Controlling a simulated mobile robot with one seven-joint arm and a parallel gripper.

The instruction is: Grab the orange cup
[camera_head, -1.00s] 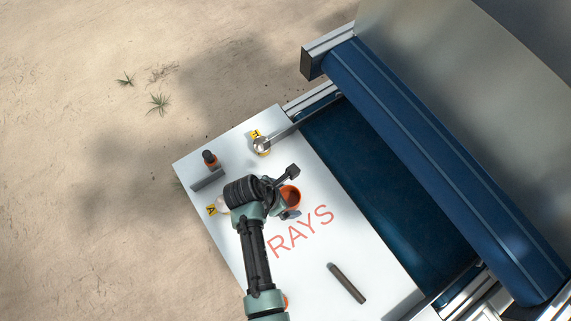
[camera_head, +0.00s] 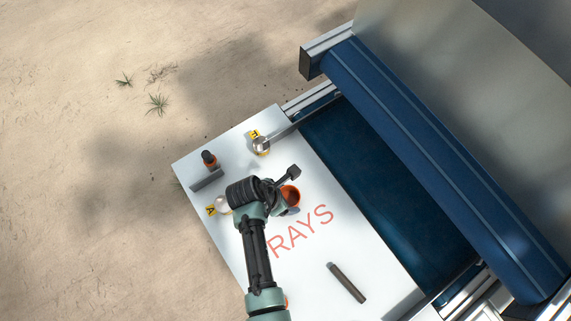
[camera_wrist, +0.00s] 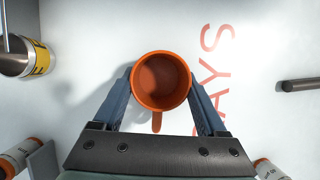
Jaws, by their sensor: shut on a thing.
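The orange cup (camera_wrist: 161,80) stands between the two fingers of my gripper (camera_wrist: 160,88) in the wrist view. Its open top faces the camera and its inside looks empty. Its handle points down the picture, toward my gripper's body. My gripper is shut on the cup, with one finger against each side. In the head view the cup (camera_head: 291,194) shows beside my wrist above the white table (camera_head: 350,245), partly hidden by my arm. I cannot tell whether the cup touches the table.
A metal can with a yellow label (camera_head: 261,146) stands near the table's back edge. A dark-topped orange bottle (camera_head: 209,160) stands by a grey block (camera_head: 207,179). A dark rod (camera_head: 347,283) lies at front right. A blue belt (camera_head: 360,170) runs along the right side.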

